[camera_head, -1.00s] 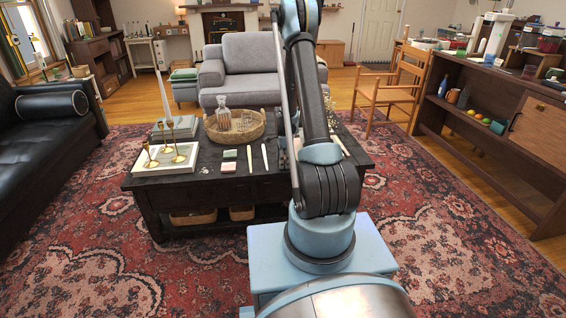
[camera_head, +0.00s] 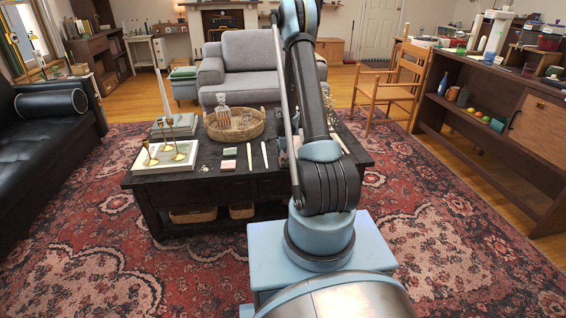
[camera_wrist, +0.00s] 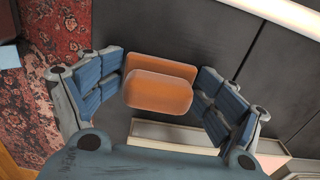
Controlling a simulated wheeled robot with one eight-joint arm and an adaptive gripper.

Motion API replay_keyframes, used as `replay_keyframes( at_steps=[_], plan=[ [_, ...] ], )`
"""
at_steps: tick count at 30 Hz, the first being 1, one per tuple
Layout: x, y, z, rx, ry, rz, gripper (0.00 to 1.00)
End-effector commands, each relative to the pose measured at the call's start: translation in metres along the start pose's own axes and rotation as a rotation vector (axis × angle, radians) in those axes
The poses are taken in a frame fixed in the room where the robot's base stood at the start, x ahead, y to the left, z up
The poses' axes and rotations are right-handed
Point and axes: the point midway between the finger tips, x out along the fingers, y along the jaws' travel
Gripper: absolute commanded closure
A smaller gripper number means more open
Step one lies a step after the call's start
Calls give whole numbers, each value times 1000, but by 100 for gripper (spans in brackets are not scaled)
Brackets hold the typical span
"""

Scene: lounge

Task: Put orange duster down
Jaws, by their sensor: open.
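The orange duster (camera_wrist: 158,92) shows in the wrist view as a block with a rounded upper part, between the two blue-padded fingers of my gripper (camera_wrist: 164,72). My gripper is open, with one finger on each side of the duster. The fingers come close to its sides, and I cannot tell whether either touches it. Below it is a dark planked surface (camera_wrist: 225,30), which looks like the top of the coffee table (camera_head: 205,175). I cannot tell whether the duster rests fully on it. In the head view my arm hides both gripper and duster.
On the table are a wicker tray (camera_head: 246,135) with a glass decanter (camera_head: 223,118), brass candlesticks (camera_head: 178,150) and small blocks (camera_head: 228,165). In the wrist view a pale box-like item (camera_wrist: 175,137) lies close to the duster. A wooden chair (camera_head: 390,90) stands behind, right.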

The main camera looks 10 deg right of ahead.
Motion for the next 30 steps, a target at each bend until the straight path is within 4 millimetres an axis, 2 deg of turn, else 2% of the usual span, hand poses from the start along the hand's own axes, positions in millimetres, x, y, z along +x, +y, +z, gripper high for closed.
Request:
replay_keyframes(
  at_steps=[13,17,30],
  plan=[
    [-4,1,1,-2,-2,-4,24],
    [-11,2,1,-2,-2,-4,24],
    [-73,2,1,-1,-1,-4,24]
  ],
)
